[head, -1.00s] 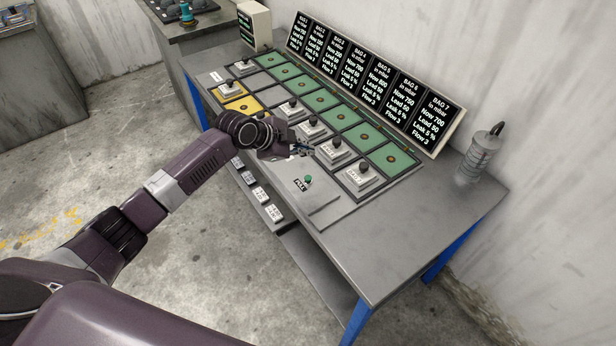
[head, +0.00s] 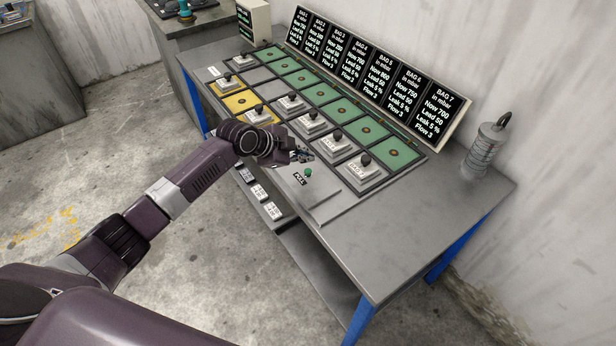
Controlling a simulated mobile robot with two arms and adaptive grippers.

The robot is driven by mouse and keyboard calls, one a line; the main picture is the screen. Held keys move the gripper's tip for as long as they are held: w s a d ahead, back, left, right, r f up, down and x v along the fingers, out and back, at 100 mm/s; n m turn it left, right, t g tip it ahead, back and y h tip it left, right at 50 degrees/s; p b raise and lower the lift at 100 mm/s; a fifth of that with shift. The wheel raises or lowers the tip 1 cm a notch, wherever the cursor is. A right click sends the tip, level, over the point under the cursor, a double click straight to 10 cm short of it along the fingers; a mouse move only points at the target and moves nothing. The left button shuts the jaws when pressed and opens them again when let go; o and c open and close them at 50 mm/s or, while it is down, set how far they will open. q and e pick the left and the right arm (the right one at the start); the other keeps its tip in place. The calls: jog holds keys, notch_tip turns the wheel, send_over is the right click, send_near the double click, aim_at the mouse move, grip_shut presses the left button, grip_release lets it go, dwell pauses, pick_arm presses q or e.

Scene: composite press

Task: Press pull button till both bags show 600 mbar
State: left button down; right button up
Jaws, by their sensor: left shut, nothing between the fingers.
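The green pull button (head: 308,173) stands on the bench's front panel, beside a black PULL label (head: 299,180). My left gripper (head: 304,157) is shut and empty just behind the button, with a small gap between them in the picture. The display row (head: 380,75) at the back has several bag screens. BAG 7 (head: 432,115) reads Now 700 and BAG 6 (head: 407,100) reads Now 750. My right gripper is out of view.
Several white blocks with black knobs (head: 361,168) sit on the panel around my gripper. Green squares (head: 390,152) and yellow squares (head: 238,103) mark the panel. A grey cylinder with a hook (head: 483,150) stands at the bench's right end. The bench front right is clear.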

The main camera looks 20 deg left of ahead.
aim_at(311, 169)
pick_arm(q)
jog(key=shift+f+b, duration=0.65)
jog(key=shift+f, duration=0.75)
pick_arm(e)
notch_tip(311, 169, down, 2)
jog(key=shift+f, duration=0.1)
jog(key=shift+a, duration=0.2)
pick_arm(q)
jog(key=shift+f, duration=0.35)
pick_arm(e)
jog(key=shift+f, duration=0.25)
pick_arm(q)
jog(key=shift+f+b, duration=0.7)
jog(key=shift+b, duration=0.05)
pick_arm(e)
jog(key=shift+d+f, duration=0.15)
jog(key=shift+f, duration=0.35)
pick_arm(q)
jog(key=shift+r, duration=0.1)
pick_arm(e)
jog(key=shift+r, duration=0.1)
pick_arm(q)
jog(key=shift+r+p, duration=0.8)
jog(key=shift+r, duration=0.15)
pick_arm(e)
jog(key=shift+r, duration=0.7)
pick_arm(q)
jog(key=shift+r, duration=0.15)
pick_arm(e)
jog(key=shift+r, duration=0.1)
